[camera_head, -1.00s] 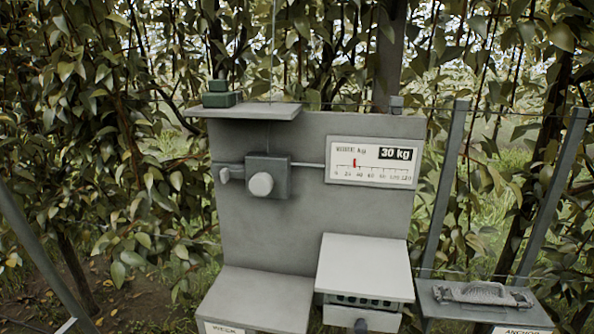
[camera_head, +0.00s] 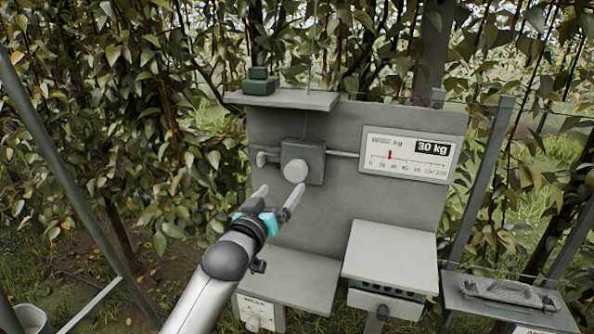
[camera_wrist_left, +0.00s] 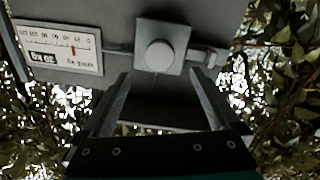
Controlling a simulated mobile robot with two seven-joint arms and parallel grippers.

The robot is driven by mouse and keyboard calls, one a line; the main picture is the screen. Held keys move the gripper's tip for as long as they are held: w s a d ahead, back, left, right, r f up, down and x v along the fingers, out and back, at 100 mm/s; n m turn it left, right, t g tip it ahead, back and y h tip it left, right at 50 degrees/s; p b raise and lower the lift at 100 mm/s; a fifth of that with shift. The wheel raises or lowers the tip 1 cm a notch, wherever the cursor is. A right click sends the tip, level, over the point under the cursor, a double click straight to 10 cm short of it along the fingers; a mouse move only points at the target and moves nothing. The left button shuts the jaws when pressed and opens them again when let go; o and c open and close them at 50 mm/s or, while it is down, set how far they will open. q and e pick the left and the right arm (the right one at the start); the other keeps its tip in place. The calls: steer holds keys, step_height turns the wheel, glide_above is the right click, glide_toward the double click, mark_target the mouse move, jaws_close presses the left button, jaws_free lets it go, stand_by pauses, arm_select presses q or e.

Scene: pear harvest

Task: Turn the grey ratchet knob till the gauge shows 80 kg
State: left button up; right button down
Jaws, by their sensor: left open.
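The grey ratchet knob (camera_head: 295,171) is a round light-grey cap on a square dark-grey block, mounted on an upright grey panel (camera_head: 330,205). It also shows in the left wrist view (camera_wrist_left: 160,55), beyond the fingertips. The gauge (camera_head: 408,156) is a white plate to the right of the knob; it reads 30 kg, with its red pointer between 20 and 40. In the left wrist view the gauge (camera_wrist_left: 62,46) appears upside down. My left gripper (camera_head: 282,188) is open and empty, just in front of and below the knob, apart from it. My right gripper is out of view.
A shelf (camera_head: 285,99) with a green block (camera_head: 260,82) tops the panel. Below are a lower grey ledge (camera_head: 290,278) and a white-topped box (camera_head: 390,252). A side shelf (camera_head: 500,310) holds a metal part (camera_head: 508,293). Wires and foliage stand behind.

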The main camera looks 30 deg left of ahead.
mark_target(294, 174)
arm_select(q)
steer(key=x, duration=1)
steer(key=shift+w, duration=0.3)
steer(key=shift+c, duration=0.2)
steer(key=c, duration=1.3)
